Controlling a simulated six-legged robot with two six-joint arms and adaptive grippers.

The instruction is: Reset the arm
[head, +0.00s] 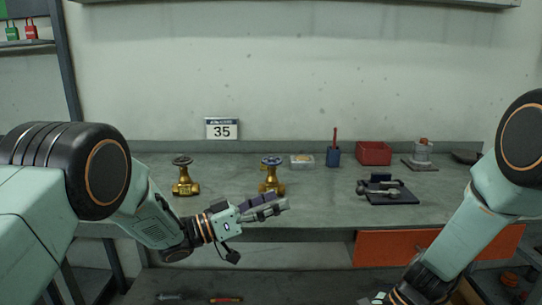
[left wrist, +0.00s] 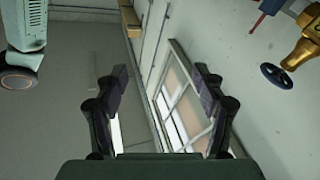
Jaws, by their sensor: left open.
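My left gripper (head: 270,206) is in front of the workbench edge in the head view, pointing right. In the left wrist view its two fingers (left wrist: 160,92) are apart with nothing between them. A brass gate valve with a dark handwheel (head: 183,178) stands upright on the bench at left. A second brass gate valve with a blue handwheel (head: 271,176) stands just behind my left gripper, apart from it as far as I can tell. A brass valve with a blue handwheel (left wrist: 277,76) also shows at the right of the left wrist view.
The grey workbench (head: 330,206) also holds a small tray (head: 302,160), a blue cup (head: 333,157), a red bin (head: 373,153) and a dark plate with a metal tool (head: 387,191). An orange panel (head: 390,249) is below the bench edge.

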